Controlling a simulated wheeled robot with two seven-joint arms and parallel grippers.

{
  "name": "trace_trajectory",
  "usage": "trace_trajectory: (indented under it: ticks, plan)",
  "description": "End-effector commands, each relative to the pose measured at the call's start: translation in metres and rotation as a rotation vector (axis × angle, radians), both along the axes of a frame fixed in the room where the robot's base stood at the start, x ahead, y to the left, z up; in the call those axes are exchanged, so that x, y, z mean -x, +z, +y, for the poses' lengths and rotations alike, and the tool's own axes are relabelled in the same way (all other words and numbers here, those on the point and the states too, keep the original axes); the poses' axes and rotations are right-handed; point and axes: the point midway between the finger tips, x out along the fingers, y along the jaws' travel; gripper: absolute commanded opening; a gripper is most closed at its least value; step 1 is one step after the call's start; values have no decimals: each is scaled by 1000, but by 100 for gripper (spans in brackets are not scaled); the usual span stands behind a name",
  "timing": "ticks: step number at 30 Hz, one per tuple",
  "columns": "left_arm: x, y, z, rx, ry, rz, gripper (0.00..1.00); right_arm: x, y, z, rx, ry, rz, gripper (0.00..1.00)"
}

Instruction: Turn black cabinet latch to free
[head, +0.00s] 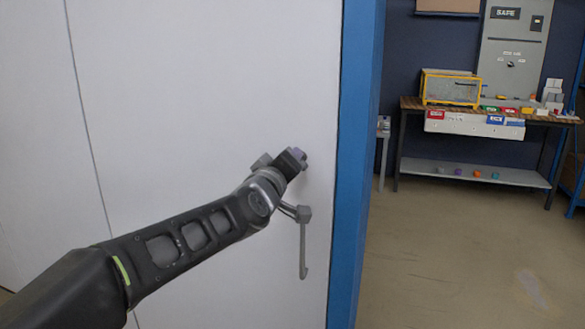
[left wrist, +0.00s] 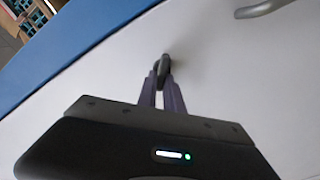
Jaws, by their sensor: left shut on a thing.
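My left gripper (head: 297,158) reaches the white cabinet door (head: 200,75) near its right edge. In the left wrist view its two purple-grey fingers (left wrist: 162,80) are closed on the small dark latch (left wrist: 164,60), which stands out from the door face. In the head view the latch is hidden behind my gripper and wrist. How far the latch is turned cannot be told. My right gripper is in neither view.
A grey handle (head: 303,245) hangs on the door just below my gripper; it also shows in the left wrist view (left wrist: 266,8). A blue frame post (head: 357,150) borders the door. A workbench (head: 480,116) stands far right, with open floor before it.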

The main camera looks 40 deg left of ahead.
Motion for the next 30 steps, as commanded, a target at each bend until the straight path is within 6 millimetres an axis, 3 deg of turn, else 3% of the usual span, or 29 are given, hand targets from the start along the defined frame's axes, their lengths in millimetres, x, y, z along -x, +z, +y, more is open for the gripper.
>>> trace_trajectory:
  ticks: [18,30]
  plan:
    - [1,-8,3,531,-1,-184,0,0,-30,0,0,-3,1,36]
    - [1,-9,3,698,0,-243,0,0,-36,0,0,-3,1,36]
